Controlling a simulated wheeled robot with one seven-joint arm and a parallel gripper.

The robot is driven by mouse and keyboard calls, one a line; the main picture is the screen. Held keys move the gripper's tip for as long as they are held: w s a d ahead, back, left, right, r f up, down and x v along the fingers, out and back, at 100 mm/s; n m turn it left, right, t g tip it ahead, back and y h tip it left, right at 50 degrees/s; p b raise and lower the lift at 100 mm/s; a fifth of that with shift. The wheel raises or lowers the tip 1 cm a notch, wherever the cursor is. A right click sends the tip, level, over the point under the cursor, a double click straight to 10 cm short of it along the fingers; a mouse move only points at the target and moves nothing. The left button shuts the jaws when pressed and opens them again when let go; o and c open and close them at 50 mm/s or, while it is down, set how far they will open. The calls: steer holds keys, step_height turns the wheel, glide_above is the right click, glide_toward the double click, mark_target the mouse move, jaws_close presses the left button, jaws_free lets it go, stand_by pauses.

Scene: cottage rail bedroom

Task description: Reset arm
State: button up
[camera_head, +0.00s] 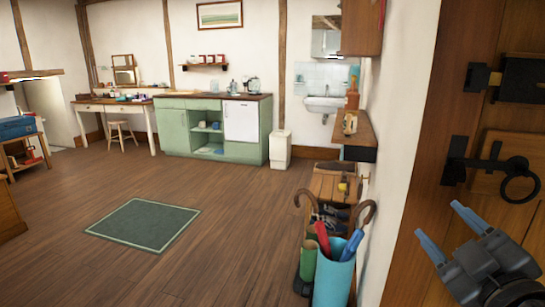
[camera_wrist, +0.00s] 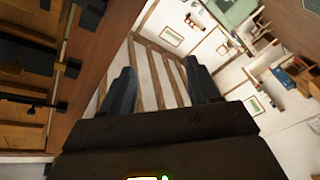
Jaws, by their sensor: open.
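My gripper (camera_head: 446,230) is at the lower right of the head view, in front of the wooden door (camera_head: 500,140). Its two fingers are apart and nothing shows between them. In the wrist view my gripper (camera_wrist: 157,88) also has its fingers spread, with only the distant room seen through the gap. The door (camera_wrist: 30,70) with dark metal fittings fills the left of the wrist view. A black latch with a ring handle (camera_head: 518,180) is on the door just above my gripper in the head view. I cannot tell the exact distance between them.
A blue umbrella stand (camera_head: 333,275) with canes and umbrellas stands by the white wall, left of the door. A wooden wall shelf (camera_head: 352,135) juts out above. A green mat (camera_head: 142,224) lies on open floor. Green cabinets (camera_head: 190,130) and a desk (camera_head: 112,107) line the far wall.

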steer(key=s+a+f+m+g+h+p, duration=0.1)
steer(key=s+a+f+m, duration=0.15)
steer(key=s+f, duration=0.2)
steer(key=s+a+f+m+h, duration=0.1)
steer(key=s+f+m, duration=0.2)
steer(key=s+f, duration=0.15)
steer(key=s+f+m+g+p, duration=0.1)
steer(key=s+m, duration=0.1)
steer(key=s, duration=1.2)
steer(key=s+a+f+m+g+y+p, duration=0.1)
steer(key=s+m+g+p, duration=0.1)
steer(key=s, duration=1.3)
steer(key=shift+s+a, duration=0.1)
